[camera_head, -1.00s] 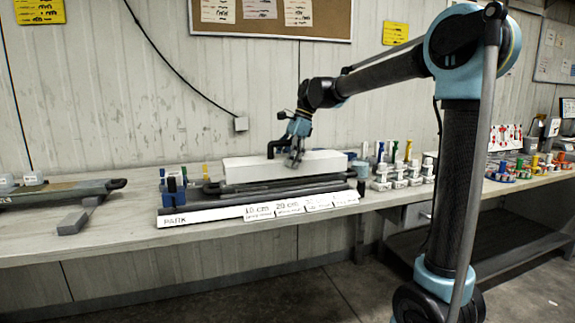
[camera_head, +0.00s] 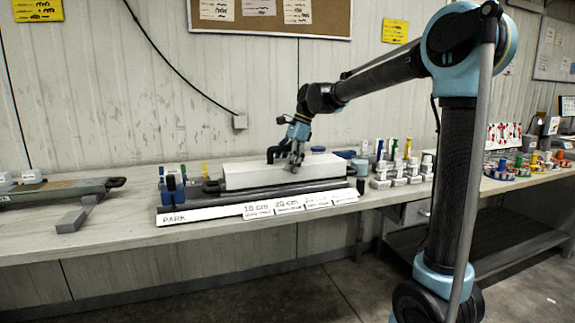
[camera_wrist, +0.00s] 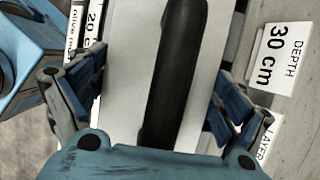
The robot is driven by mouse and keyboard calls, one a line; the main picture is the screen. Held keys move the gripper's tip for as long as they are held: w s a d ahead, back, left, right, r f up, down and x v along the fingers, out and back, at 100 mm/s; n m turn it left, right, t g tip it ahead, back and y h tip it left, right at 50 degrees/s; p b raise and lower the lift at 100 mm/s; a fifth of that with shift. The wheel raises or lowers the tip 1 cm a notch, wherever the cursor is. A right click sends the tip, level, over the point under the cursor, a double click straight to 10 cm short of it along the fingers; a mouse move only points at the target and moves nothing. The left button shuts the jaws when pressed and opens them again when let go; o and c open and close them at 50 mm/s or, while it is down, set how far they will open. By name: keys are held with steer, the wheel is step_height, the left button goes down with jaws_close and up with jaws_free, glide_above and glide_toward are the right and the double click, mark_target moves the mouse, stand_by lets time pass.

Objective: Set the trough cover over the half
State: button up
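The trough cover (camera_head: 255,176), a long white box-like piece with a black handle (camera_head: 272,153) on top, sits level over the dark trough (camera_head: 300,191) on the bench. The half under it is hidden. My gripper (camera_head: 296,160) is at the top of the cover, by the handle. In the wrist view the black handle (camera_wrist: 178,75) runs between the spread fingers of my gripper (camera_wrist: 160,100). White cover surface (camera_wrist: 125,75) shows between the handle and each finger, so the gripper looks open around the handle.
A white strip marked PARK with depth labels (camera_head: 215,214) runs along the front. Blue blocks (camera_head: 173,188) stand at the left end. Several small white stands with coloured handles (camera_head: 400,172) are to the right. A dark tray-like piece (camera_head: 50,191) lies at far left.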

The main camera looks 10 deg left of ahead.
stand_by(0.4)
steer(key=shift+r, duration=0.5)
steer(key=v, duration=1.2)
steer(key=shift+a+r, duration=0.1)
steer(key=shift+r, duration=0.05)
steer(key=s+d+f+n+t, duration=0.1)
steer(key=s+d+f+n, duration=0.2)
steer(key=d, duration=0.4)
steer(key=s+d+f+n+t+h, duration=0.1)
steer(key=s+d+f, duration=0.35)
steer(key=d, duration=0.35)
steer(key=s+d+f+n+t, duration=0.1)
steer(key=s+d+f, duration=0.2)
steer(key=d+f, duration=0.3)
steer(key=s+d+f+n+h, duration=0.1)
steer(key=s+d+f+n, duration=0.2)
steer(key=s+d+f, duration=0.4)
steer(key=s+d+f+n+t+h, duration=0.1)
steer(key=s+d+f+n+h, duration=0.1)
steer(key=s+d+f, duration=0.6)
step_height(320, 180, down, 5)
steer(key=shift+d+f+n+t, duration=0.1)
steer(key=shift+d+n+t, duration=0.2)
steer(key=shift+d+n, duration=0.45)
steer(key=shift+s+a, duration=0.15)
steer(key=shift+a, duration=0.05)
